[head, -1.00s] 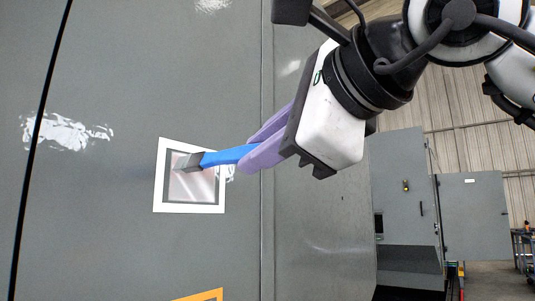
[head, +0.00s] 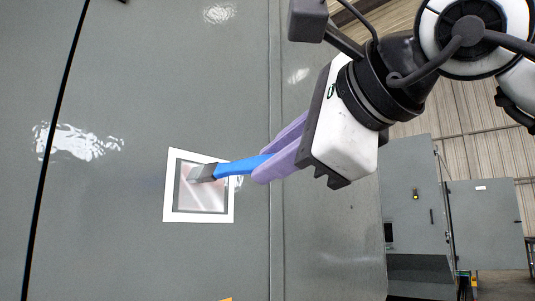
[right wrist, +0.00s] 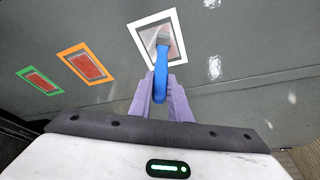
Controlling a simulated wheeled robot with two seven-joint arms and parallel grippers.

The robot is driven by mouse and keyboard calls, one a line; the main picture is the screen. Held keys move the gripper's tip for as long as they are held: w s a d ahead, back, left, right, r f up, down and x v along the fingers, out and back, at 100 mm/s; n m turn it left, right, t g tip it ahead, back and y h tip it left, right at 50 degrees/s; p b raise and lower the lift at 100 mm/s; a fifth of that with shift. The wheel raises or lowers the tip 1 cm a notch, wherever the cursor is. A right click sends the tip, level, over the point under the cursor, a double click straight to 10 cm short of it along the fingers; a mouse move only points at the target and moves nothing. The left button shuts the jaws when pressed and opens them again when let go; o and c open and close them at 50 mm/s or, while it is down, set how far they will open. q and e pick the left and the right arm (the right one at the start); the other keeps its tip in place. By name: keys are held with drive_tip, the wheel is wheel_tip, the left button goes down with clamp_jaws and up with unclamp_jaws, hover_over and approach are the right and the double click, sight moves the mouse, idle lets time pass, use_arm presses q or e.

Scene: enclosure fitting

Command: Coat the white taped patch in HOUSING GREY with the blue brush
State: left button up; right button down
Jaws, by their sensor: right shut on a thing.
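The white taped patch (head: 199,208) is on the upright grey panel. Inside the white tape is a dark grey border around a paler, slightly pinkish middle. The blue brush (head: 235,167) lies across the patch from the right, its grey head over the upper left part inside the tape. Whether the bristles touch the surface is hard to tell. My right gripper (head: 277,158) has its purple fingers shut on the brush handle. The right wrist view also shows the brush (right wrist: 161,64) over the white-taped patch (right wrist: 138,36). My left gripper is not in view.
In the right wrist view, an orange-framed red patch (right wrist: 107,75) and a green-framed red patch (right wrist: 59,91) sit beside the white one. A panel seam (head: 276,240) runs right of the patch. Grey cabinets (head: 412,200) stand farther off at the right.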

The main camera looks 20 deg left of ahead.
drive_tip(key=shift+w+d+p, duration=1.35)
drive_tip(key=shift+w+p, duration=0.2)
drive_tip(key=shift+w, duration=2.2)
drive_tip(key=shift+s+a+b, duration=0.4)
drive_tip(key=shift+s+b, duration=0.2)
drive_tip(key=shift+s, duration=0.45)
drive_tip(key=shift+s+a+b, duration=0.4)
drive_tip(key=shift+s+b, duration=0.25)
drive_tip(key=shift+s, duration=0.45)
drive_tip(key=shift+s+a+b, duration=0.4)
drive_tip(key=shift+s+b, duration=0.2)
drive_tip(key=shift+s, duration=0.45)
drive_tip(key=s, duration=0.1)
drive_tip(key=s+a+b, duration=0.1)
drive_tip(key=s, duration=0.1)
drive_tip(key=shift+s+a, duration=0.1)
drive_tip(key=shift+s, duration=0.15)
drive_tip(key=shift+s+d+f+b, duration=0.1)
drive_tip(key=shift+s+d+b, duration=0.05)
drive_tip(key=shift+d+b, duration=0.4)
drive_tip(key=shift+s+d+b, duration=0.2)
drive_tip(key=shift+s+d, duration=0.1)
drive_tip(key=shift+d, duration=0.45)
drive_tip(key=shift+s+d+b, duration=0.15)
drive_tip(key=shift+s+d, duration=0.1)
drive_tip(key=shift+d, duration=0.55)
drive_tip(key=shift+s+d+b, duration=0.2)
drive_tip(key=shift+s+d, duration=0.1)
drive_tip(key=shift+d, duration=0.55)
